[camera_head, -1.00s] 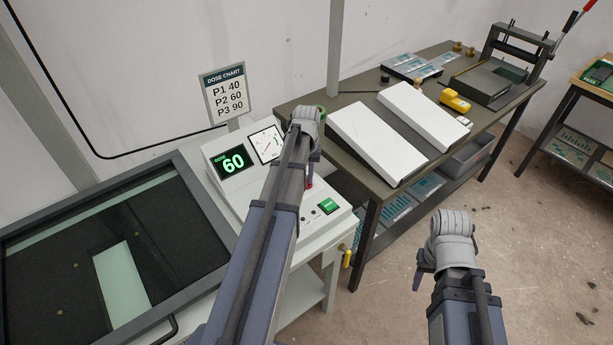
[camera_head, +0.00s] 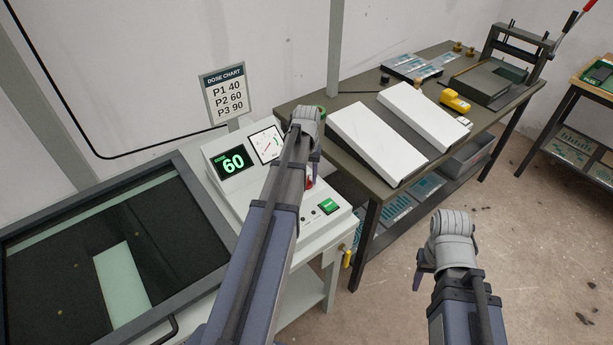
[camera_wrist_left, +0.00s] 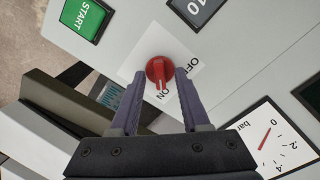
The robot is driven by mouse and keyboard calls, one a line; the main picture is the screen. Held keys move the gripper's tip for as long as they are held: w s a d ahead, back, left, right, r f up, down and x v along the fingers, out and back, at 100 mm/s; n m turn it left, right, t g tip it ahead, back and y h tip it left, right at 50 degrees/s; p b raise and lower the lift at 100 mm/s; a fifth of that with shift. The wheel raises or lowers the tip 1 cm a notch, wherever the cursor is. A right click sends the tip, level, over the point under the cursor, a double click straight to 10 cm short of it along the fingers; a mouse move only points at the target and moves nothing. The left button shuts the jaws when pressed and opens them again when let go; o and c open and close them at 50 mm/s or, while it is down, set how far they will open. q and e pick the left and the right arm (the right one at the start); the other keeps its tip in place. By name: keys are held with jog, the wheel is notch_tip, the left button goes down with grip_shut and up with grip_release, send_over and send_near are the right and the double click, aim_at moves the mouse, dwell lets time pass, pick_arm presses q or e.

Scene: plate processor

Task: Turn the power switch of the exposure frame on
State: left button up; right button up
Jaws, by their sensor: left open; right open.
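The power switch is a red rotary knob (camera_wrist_left: 159,70) on a white label of the exposure frame's panel (camera_wrist_left: 130,28). Its white mark points down toward the word ON; OFF is printed to its right. In the head view a bit of the red knob (camera_head: 309,182) shows beside my left arm. My left gripper (camera_wrist_left: 160,88) is open, its two fingers on either side of the knob's lower part with gaps visible. In the head view its fingertips are largely hidden by the arm. My right gripper (camera_head: 420,282) is open and empty over the floor.
The panel also has a green START button (camera_wrist_left: 85,17), a display reading 60 (camera_head: 233,162) and a bar gauge (camera_wrist_left: 272,142). The glass exposure bed (camera_head: 60,270) lies left. A dark table (camera_head: 365,185) with white sloped units (camera_head: 377,142) stands right.

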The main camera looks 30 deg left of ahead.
aim_at(307, 180)
pick_arm(q)
jog(key=shift+r+p, duration=3.8)
jog(key=shift+r, duration=0.15)
jog(key=shift+f, duration=0.1)
jog(key=shift+d, duration=0.1)
jog(key=s+d+m, duration=0.2)
jog(key=s+d, duration=0.3)
jog(key=d, duration=0.5)
jog(key=s+d+m, duration=0.3)
jog(key=s+d, duration=0.3)
jog(key=d, duration=0.4)
jog(key=s+d+m+y, duration=0.1)
jog(key=s+d+m, duration=0.2)
jog(key=d, duration=0.7)
jog(key=shift+s+d, duration=0.35)
jog(key=shift+s, duration=0.9)
